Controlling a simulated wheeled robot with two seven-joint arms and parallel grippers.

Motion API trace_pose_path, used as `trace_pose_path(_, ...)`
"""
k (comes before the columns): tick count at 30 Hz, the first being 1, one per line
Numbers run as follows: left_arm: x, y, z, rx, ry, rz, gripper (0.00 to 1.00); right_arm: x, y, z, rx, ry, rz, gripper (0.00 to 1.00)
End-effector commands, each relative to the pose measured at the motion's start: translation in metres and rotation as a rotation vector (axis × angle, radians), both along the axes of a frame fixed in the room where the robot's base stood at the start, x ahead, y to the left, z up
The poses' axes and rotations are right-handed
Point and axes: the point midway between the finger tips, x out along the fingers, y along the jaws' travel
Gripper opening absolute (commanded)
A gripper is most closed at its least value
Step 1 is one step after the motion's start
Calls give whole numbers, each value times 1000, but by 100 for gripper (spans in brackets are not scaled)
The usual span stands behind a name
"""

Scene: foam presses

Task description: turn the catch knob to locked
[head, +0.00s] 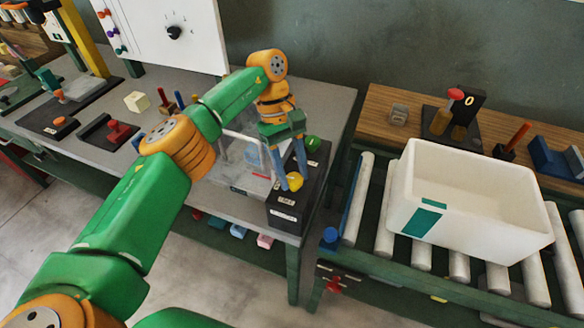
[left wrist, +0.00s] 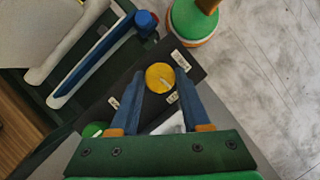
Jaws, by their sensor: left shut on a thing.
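The catch knob is a round yellow knob (head: 295,181) on a black box (head: 283,214) at the front right corner of the grey table. In the left wrist view the knob (left wrist: 160,77) shows a pale pointer mark on its face, with small white labels around it that are too small to read. My left gripper (head: 292,180) reaches down to the knob, its two blue fingers on either side of it and shut on it. My right gripper is in neither view.
A green button (head: 313,143) sits on the same box behind the knob. A clear-walled press (head: 240,165) stands just left of the box. A roller conveyor (head: 362,200) with a white bin (head: 470,215) lies to the right, across a narrow gap.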

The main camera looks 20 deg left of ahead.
Motion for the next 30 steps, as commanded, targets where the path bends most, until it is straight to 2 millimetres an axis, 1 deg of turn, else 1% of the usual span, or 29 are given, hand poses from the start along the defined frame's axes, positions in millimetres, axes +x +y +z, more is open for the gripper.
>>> trace_pose_path(1,1,-1,3,-1,-3,-22,0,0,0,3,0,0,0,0)
trace_pose_path(6,1,-1,2,0,-3,-97,0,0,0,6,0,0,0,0)
trace_pose_path(12,1,-1,1,0,-3,-145,0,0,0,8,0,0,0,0)
trace_pose_path(27,1,-1,1,0,-3,-162,0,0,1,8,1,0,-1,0)
trace_pose_path(28,1,-1,1,0,-3,-162,52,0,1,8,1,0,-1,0)
trace_pose_path(29,1,-1,0,0,-3,-162,60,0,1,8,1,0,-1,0)
trace_pose_path(30,1,-1,0,0,-3,-162,71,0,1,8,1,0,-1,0)
